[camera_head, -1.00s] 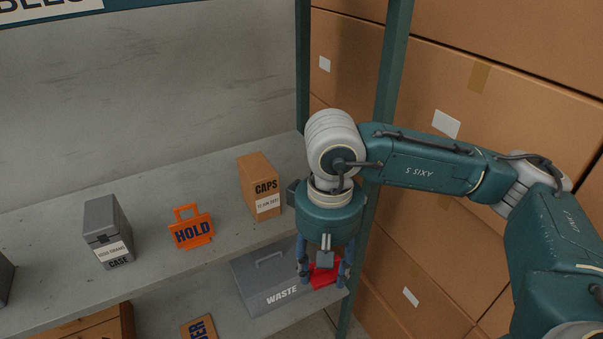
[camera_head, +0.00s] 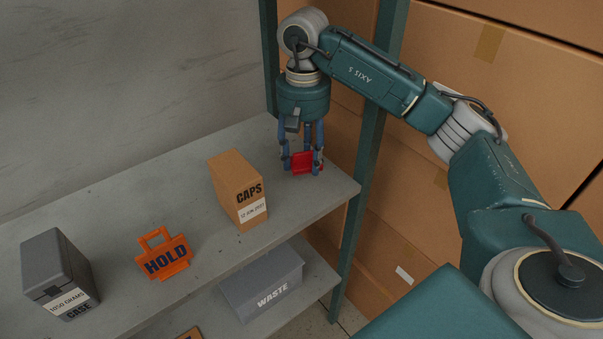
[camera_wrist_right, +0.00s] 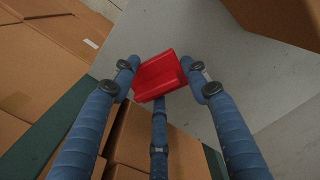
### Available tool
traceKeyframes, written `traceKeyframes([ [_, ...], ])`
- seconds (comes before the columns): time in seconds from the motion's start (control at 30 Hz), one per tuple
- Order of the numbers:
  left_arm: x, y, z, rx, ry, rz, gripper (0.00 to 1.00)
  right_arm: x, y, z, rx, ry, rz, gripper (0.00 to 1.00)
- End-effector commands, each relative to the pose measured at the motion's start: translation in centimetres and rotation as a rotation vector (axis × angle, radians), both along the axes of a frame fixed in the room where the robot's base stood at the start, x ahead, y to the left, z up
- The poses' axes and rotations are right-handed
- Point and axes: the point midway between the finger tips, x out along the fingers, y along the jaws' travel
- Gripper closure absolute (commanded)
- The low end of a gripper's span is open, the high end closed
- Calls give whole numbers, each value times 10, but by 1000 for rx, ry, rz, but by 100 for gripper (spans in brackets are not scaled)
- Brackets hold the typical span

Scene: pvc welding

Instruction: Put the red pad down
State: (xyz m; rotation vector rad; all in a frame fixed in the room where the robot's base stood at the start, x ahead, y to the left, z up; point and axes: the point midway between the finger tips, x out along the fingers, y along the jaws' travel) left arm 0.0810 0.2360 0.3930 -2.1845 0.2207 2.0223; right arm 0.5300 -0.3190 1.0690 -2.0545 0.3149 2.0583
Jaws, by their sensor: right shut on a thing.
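The red pad (camera_head: 305,161) is between the fingers of my right gripper (camera_head: 302,168), near the right end of the grey upper shelf (camera_head: 305,205). The gripper points down and is shut on the pad. In the right wrist view the red pad (camera_wrist_right: 158,77) sits between the blue fingertips of the gripper (camera_wrist_right: 160,88), with shelf surface and cardboard boxes beyond it. I cannot tell whether the pad touches the shelf. My left gripper is not in view.
The brown CAPS box (camera_head: 238,190) stands left of the gripper. The orange HOLD sign (camera_head: 164,255) and grey case (camera_head: 60,275) are further left. A grey WASTE box (camera_head: 262,282) is on the lower shelf. A green post (camera_head: 362,170) stands at the right.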

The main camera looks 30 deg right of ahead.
Motion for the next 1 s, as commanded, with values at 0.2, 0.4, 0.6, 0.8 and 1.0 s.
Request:
traceKeyframes([
  [0.2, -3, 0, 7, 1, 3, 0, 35, 0, 0, -19, 0, -1, 0, 73],
  [0.4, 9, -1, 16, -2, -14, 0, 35, -1, 0, -44, 0, 2, 1, 73],
  [0.6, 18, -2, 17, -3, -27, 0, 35, 0, 0, -53, -1, -3, 1, 73],
  [0.8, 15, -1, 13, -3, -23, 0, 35, 0, 0, -57, -1, -3, 1, 73],
  [1.0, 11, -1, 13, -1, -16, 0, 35, 0, 0, -56, -1, -3, 1, 36],
])
